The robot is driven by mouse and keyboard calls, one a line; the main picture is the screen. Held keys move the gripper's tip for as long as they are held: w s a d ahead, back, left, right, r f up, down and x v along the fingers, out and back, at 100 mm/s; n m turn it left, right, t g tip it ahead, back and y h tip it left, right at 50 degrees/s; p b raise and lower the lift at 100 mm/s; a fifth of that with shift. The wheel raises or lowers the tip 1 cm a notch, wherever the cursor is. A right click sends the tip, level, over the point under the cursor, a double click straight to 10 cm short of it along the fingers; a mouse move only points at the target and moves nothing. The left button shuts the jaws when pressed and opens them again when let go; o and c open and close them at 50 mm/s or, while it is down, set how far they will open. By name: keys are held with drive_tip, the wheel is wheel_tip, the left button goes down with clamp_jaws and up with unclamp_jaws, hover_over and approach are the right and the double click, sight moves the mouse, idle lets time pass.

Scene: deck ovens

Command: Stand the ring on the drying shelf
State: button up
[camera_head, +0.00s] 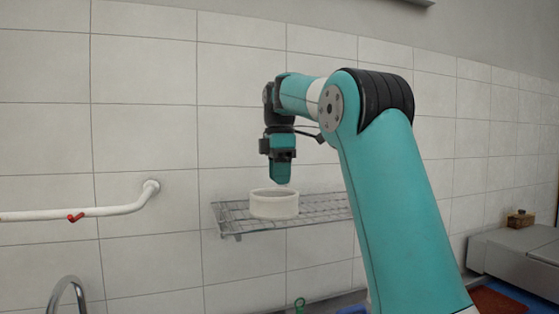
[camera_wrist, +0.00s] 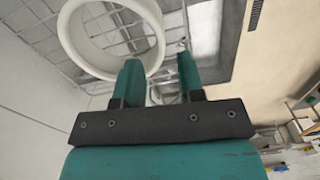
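The white ring (camera_head: 274,205) rests on the wire drying shelf (camera_head: 322,211) on the tiled wall, its opening facing up. My gripper (camera_head: 281,181) points down just above the ring's rim in the head view, with a small gap below the fingertips. In the wrist view my gripper (camera_wrist: 160,58) is open. The ring (camera_wrist: 68,32) shows at the upper left there, with one finger over its opening and the other outside it, the wall between them in the picture. The shelf wires (camera_wrist: 107,25) show through the ring. Nothing is held.
A white pipe (camera_head: 100,213) with a red valve handle runs along the wall at left. A curved metal tap (camera_head: 67,288) is below it. A grey unit (camera_head: 515,255) with a small brown item (camera_head: 520,219) stands at right. The shelf's right part is bare where visible.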

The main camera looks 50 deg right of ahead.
drive_tip(key=shift+r, duration=1.75)
drive_tip(key=s+a+f, duration=0.2)
drive_tip(key=a+f, duration=0.2)
drive_tip(key=a, duration=0.3)
drive_tip(key=s+a+f+m+t+y, duration=0.1)
drive_tip(key=s+a+f, duration=0.15)
drive_tip(key=a, duration=0.45)
drive_tip(key=s+a+f, duration=0.1)
drive_tip(key=a+f, duration=0.4)
drive_tip(key=a, duration=0.3)
drive_tip(key=s+a+f+m+y, duration=0.1)
drive_tip(key=s+a+f, duration=0.4)
drive_tip(key=s, duration=0.4)
drive_tip(key=s+a+f+m+g+y, duration=0.1)
drive_tip(key=s+a+f+m+y, duration=0.1)
drive_tip(key=s+a+f, duration=0.3)
drive_tip(key=s+a, duration=0.2)
drive_tip(key=s, duration=0.2)
drive_tip(key=shift+a+f+m, duration=0.2)
drive_tip(key=shift+a+m, duration=0.1)
